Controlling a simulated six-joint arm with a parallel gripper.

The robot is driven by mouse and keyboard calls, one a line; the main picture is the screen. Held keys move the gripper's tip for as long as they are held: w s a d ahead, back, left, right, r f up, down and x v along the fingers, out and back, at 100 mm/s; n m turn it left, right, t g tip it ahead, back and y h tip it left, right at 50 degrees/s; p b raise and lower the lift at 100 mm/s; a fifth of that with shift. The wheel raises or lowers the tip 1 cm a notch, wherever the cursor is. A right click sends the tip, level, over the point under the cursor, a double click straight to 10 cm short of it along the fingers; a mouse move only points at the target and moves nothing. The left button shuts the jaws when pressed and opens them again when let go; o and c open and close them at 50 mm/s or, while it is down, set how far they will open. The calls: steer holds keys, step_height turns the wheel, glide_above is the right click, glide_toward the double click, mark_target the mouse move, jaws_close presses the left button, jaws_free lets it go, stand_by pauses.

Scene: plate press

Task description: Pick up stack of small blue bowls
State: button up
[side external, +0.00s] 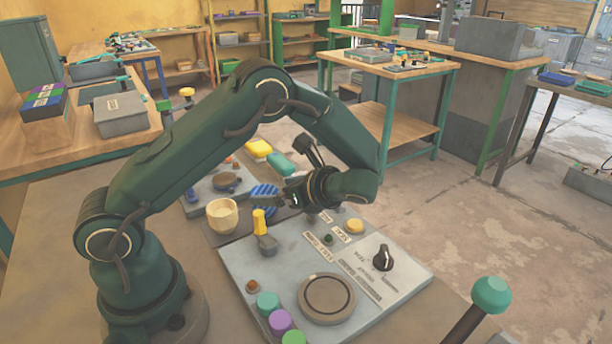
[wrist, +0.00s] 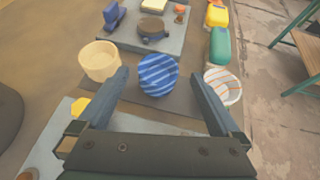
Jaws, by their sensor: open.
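The stack of small blue bowls (wrist: 158,76), striped in two blues, stands on a dark mat between a cream bowl and a white striped bowl in the wrist view. In the side view the blue bowls (side external: 264,194) show partly behind my gripper (side external: 272,199). My gripper (wrist: 166,88) is open and empty, its two dark fingers spread to the left and right of the stack in the picture. I cannot tell how high the fingertips are above the stack. How many bowls are stacked is not clear.
The cream bowl (wrist: 99,61) is close to the left finger and the white striped bowl (wrist: 223,86) close to the right finger. A grey panel (side external: 325,270) with knobs and a round plate lies in front. Yellow (wrist: 217,15) and teal (wrist: 220,46) items lie behind.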

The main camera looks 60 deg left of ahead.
mark_target(265, 192)
steer(key=x, duration=0.5)
steer(key=shift+f, duration=0.2)
steer(key=shift+c, duration=0.3)
steer(key=c, duration=1.3)
steer(key=shift+c, duration=0.3)
steer(key=shift+r, duration=0.1)
